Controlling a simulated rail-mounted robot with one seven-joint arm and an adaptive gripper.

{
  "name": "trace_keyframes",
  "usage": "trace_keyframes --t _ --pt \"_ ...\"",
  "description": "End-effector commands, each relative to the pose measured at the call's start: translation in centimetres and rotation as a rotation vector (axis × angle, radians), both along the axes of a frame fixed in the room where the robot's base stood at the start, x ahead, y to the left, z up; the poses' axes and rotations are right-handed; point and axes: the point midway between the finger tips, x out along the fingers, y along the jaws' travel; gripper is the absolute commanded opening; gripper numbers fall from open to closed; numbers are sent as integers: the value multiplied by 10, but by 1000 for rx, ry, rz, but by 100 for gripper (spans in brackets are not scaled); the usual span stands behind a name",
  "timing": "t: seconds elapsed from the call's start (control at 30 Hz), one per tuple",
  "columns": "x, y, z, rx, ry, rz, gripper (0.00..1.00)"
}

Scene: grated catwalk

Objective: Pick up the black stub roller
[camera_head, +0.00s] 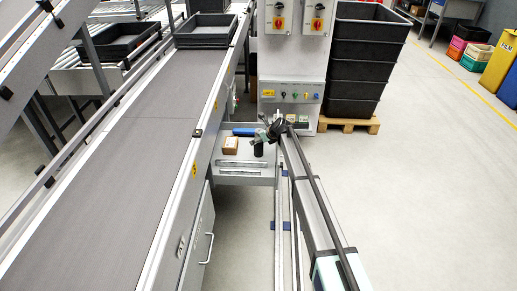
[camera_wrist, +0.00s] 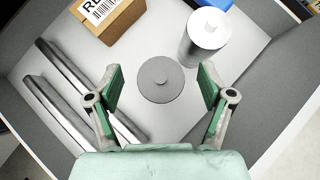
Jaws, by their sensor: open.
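In the wrist view, a short round roller (camera_wrist: 160,82) stands on end in a shallow grey tray (camera_wrist: 185,120), its dark grey end face and small central stub facing the camera. It is likely the black stub roller; in the head view a black cylinder (camera_head: 258,150) stands upright under my gripper (camera_head: 264,137). My gripper (camera_wrist: 161,72) is open, with one green-padded finger on each side of the roller and a visible gap at both sides. Whether the fingertips are down beside it or above it I cannot tell.
A brighter silver roller (camera_wrist: 206,38) stands close behind the right finger. A labelled cardboard box (camera_wrist: 108,18) is at the upper left, and a blue object (camera_head: 244,132) lies at the tray's back. Metal rails (camera_wrist: 75,100) lie left. The tray walls rise around; a conveyor (camera_head: 140,140) runs beside it.

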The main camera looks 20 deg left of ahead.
Motion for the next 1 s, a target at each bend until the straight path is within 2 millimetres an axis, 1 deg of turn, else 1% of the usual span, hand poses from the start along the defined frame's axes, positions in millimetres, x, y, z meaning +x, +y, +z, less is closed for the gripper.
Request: trace_keyframes --t 0.07,0.27,0.3,0.37,0.4,0.47,0.5,0.53,0.87,1.0 --pt "3 4 -4 0 0 0 81" --pt "2 4 -4 1 -1 -1 81" --pt "2 4 -4 1 -1 -1 74" --pt "2 4 -4 1 -1 -1 52" --pt "2 4 -4 1 -1 -1 38" --pt "2 4 -4 1 -1 -1 17" --pt "2 4 -4 1 -1 -1 3" --pt "2 4 -5 1 -1 -1 0" --pt "3 4 -3 1 -1 -1 0" --pt "3 4 5 2 -1 -1 0"
